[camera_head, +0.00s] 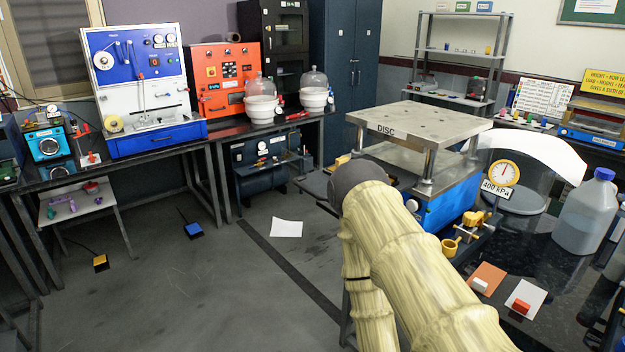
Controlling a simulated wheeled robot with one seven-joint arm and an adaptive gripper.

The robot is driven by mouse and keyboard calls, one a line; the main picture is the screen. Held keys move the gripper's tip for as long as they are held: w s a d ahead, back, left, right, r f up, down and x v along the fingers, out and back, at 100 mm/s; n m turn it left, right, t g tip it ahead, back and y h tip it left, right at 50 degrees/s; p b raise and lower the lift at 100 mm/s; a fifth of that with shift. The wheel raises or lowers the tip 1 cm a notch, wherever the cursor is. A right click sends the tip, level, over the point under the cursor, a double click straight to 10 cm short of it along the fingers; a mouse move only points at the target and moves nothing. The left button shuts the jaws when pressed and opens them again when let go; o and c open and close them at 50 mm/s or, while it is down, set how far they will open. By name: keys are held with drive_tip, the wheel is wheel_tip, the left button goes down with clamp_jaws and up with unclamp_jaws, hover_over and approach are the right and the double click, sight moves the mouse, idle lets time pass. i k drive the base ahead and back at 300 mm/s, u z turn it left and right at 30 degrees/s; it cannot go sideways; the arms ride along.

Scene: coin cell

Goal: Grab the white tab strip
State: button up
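I cannot make out a thing that is clearly the white tab strip. A small white block (480,285) lies on an orange card (488,274) on the dark bench at the lower right. Next to it, a red block (521,306) lies on a white card (533,294). My arm, in a pale yellow ribbed cover with a dark grey rounded joint, fills the lower middle. My gripper is not in view, so its opening and anything in it cannot be seen.
A blue-based press (447,205) with a steel plate marked DISC stands behind my arm, beside a 400 kPa gauge (503,170). A translucent jug (587,215) stands at the right. A white sheet (286,228) lies on the floor. Open floor (200,290) lies at the left.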

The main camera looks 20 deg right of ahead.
sight(486, 279)
drive_tip(key=z, duration=4.2)
drive_tip(key=k, duration=0.8)
drive_tip(key=u, duration=2.4)
drive_tip(key=i, duration=0.2)
drive_tip(key=u, duration=0.05)
